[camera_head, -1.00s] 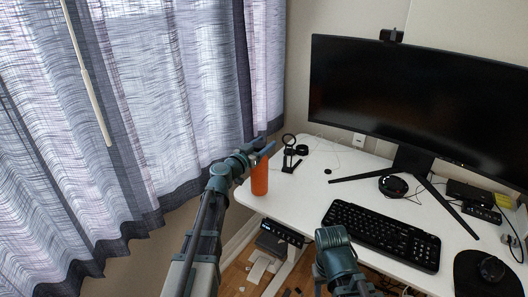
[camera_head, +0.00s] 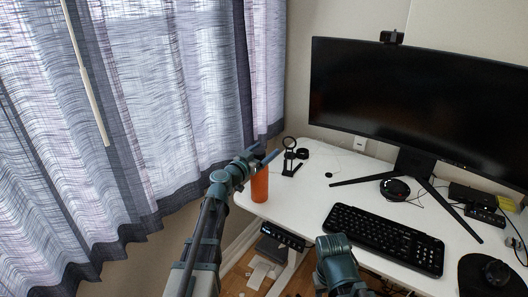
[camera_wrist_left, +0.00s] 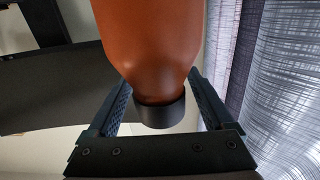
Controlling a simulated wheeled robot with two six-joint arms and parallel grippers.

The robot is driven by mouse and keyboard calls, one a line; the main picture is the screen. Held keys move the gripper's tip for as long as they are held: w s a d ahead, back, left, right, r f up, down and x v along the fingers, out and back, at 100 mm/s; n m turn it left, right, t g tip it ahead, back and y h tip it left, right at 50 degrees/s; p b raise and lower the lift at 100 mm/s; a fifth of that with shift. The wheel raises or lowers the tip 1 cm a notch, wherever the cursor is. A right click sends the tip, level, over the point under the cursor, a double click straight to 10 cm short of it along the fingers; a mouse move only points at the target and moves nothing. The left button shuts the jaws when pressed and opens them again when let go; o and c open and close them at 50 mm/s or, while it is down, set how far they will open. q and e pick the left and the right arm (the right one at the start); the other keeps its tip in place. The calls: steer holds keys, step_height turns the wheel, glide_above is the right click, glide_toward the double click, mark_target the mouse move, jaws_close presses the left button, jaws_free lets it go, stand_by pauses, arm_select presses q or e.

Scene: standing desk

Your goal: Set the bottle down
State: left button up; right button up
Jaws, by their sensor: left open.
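The orange bottle (camera_head: 260,187) stands upright at the left end of the white desk, close to its edge. My left gripper (camera_head: 264,158) is at the top of the bottle and hides part of it. In the left wrist view, the bottle (camera_wrist_left: 150,45) and its black cap (camera_wrist_left: 160,113) lie between the two spread fingers of my left gripper (camera_wrist_left: 158,110). A gap shows beside the cap on each side. Part of my right arm shows at the bottom of the head view, but its fingers do not.
A small black stand with a ring (camera_head: 290,158) is on the white desk (camera_head: 310,200), just right of the bottle. A keyboard (camera_head: 385,238), a large monitor (camera_head: 420,105) and a mouse (camera_head: 495,272) are farther right. A curtain (camera_head: 150,110) hangs at left.

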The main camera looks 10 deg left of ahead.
arm_select(q)
steer(key=shift+r, duration=0.25)
steer(key=v, duration=1.2)
steer(key=shift+f, duration=0.1)
